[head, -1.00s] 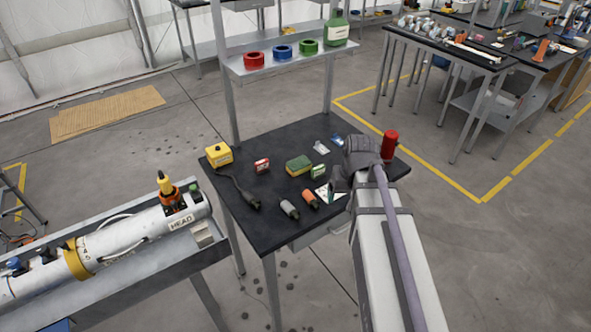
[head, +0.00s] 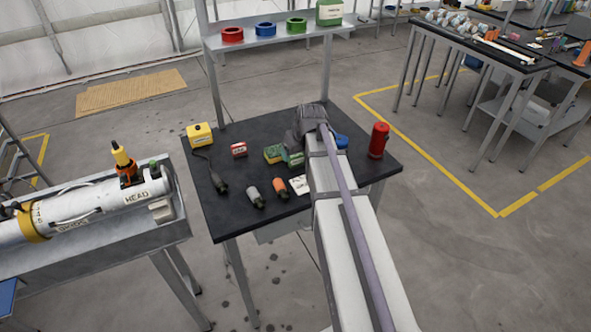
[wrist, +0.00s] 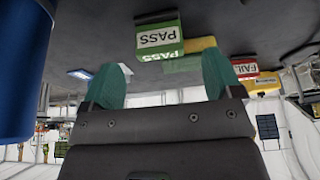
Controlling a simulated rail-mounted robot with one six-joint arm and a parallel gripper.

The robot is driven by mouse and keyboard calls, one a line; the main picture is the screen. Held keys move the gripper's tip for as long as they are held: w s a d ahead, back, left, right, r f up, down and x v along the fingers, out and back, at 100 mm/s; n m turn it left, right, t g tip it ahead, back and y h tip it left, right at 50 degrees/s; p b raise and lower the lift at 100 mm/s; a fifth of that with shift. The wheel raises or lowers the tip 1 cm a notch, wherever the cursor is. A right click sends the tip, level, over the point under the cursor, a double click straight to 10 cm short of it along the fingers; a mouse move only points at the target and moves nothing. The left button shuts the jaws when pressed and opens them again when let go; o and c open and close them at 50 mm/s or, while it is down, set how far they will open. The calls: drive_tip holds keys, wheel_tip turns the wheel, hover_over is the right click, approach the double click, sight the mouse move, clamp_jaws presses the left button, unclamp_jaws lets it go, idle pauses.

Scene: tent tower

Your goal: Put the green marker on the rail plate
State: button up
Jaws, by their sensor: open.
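The green marker (wrist: 160,38), a small green block with a white PASS label, shows upside down in the wrist view, ahead of and between my fingertips, apart from them. A pale grey block (head: 162,211) on the trough's edge may be the rail plate; I cannot be sure.
Beside the marker are a green-yellow sponge (head: 272,153) and a red FAIL block (head: 239,150). A blue object (head: 341,141) and a red cylinder (head: 379,140) stand right. A yellow box (head: 199,135) and several connectors are left and front. A shelf (head: 262,38) rises behind.

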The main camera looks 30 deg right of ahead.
sight(297, 156)
drive_tip(key=b+x, duration=0.5)
drive_tip(key=shift+f, duration=0.2)
drive_tip(key=shift+s+r, duration=0.1)
drive_tip(key=shift+r, duration=0.15)
drive_tip(key=c, duration=1.1)
wheel_tip(297, 156, up, 10)
drive_tip(key=p, duration=1.1)
drive_tip(key=shift+r, duration=0.2)
